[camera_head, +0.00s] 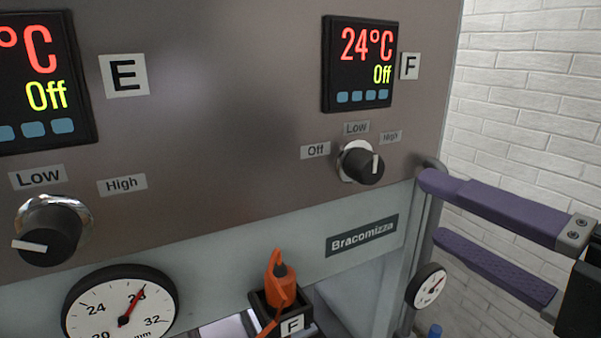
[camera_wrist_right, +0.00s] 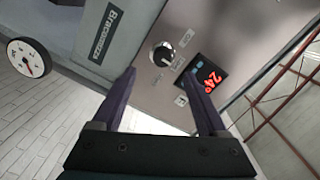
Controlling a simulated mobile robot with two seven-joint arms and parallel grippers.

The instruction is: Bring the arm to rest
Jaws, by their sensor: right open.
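My right gripper (camera_head: 480,238) is open and empty at the right of the head view, its two purple fingers pointing left past the right edge of the grey panel. It also shows in the right wrist view (camera_wrist_right: 162,85), with the fingers apart. The display F (camera_head: 359,64) reads 24°C and Off. My left gripper is not in view.
A second knob (camera_head: 48,232) and the E display (camera_head: 41,82) are at the left. A round gauge (camera_head: 121,309) and a smaller gauge (camera_head: 427,286) stand low. An orange connector (camera_head: 281,285) sits in a holder marked F. A white brick wall (camera_head: 530,100) is at the right.

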